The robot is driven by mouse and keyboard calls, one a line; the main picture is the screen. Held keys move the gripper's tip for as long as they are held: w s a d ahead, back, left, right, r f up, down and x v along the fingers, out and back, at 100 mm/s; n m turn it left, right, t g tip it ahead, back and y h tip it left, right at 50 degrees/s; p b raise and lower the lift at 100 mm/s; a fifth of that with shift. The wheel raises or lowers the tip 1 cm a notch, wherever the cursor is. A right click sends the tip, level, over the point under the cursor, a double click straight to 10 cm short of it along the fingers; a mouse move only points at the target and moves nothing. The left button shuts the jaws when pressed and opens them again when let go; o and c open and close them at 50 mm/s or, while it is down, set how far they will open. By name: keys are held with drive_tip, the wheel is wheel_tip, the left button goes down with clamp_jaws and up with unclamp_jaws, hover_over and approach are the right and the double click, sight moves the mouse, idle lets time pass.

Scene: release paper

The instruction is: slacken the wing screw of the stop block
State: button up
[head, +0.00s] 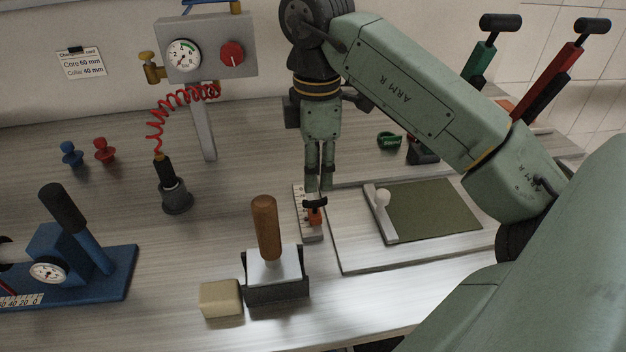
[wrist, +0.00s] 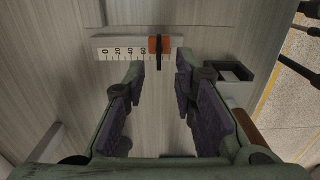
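The stop block (head: 315,217) is a small orange block on a pale scale rail (head: 300,200); it also shows in the wrist view (wrist: 153,42), just past the 60 mark. Its black wing screw (head: 316,203) sits on top and shows as a dark bar in the wrist view (wrist: 159,56), lying across the rail's length. My gripper (head: 319,187) points down just above the wing screw. In the wrist view its two fingers (wrist: 160,70) are apart with nothing between the pads, and the wing screw lies ahead between the tips. I see no clear contact.
A wooden-handled tool (head: 265,228) stands in a dark holder left of the rail, beside a cream block (head: 221,298). A board with a green mat (head: 435,212) and a white-knobbed bar (head: 381,215) lies to the right.

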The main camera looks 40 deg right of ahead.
sight(315, 198)
wheel_tip(315, 198, down, 6)
drive_tip(key=shift+w+r+b, duration=0.1)
drive_tip(key=shift+b, duration=1.05)
drive_tip(key=shift+c, duration=0.4)
clamp_jaws()
